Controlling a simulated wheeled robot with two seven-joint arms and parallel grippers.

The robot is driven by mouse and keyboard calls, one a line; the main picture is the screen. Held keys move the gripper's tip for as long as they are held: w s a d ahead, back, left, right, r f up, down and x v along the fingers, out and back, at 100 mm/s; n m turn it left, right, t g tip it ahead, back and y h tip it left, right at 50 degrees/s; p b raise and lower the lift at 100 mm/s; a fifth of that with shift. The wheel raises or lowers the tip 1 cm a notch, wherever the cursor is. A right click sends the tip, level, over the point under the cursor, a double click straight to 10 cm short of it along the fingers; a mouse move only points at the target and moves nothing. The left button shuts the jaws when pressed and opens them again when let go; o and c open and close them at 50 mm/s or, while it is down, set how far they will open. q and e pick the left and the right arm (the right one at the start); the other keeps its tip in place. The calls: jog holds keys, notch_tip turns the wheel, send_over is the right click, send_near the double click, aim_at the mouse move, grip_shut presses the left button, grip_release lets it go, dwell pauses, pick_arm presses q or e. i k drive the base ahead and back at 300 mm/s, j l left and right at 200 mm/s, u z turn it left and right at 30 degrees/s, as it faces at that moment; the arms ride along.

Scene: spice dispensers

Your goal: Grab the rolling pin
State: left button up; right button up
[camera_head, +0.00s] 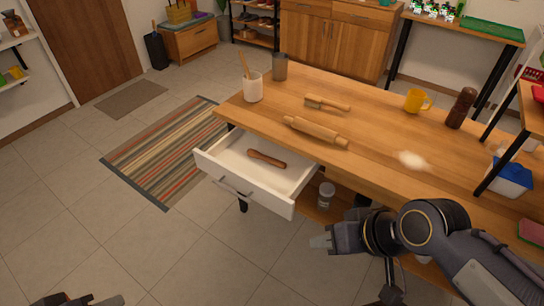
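A light wooden rolling pin (315,132) lies on the wooden table (375,133), near its front edge and behind the open drawer. A darker brown wooden object (267,159) lies inside the open white drawer (215,160); I cannot tell exactly what it is. My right gripper (322,241) is in front of the table, below and apart from the rolling pin. Its fingers are seen edge-on, so its opening is unclear. Only the tip of my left gripper (92,300) shows at the bottom left edge, far from the table.
A brush (327,103) lies behind the rolling pin. A white cup with utensils (253,88) and a grey cup (280,67) stand at the left end. A yellow mug (416,101) and dark grinder (461,108) stand right. A jar (325,195) sits below. The drawer juts out over open floor.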

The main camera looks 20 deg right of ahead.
aim_at(322, 134)
jog(key=i+l+u, duration=0.1)
jog(key=l, duration=0.25)
jog(key=i+l+u, duration=0.15)
jog(key=l, duration=0.25)
jog(key=i+l+u, duration=0.1)
jog(key=i+l, duration=0.15)
jog(key=i+l+u, duration=0.15)
jog(key=l, duration=0.35)
jog(key=k, duration=0.05)
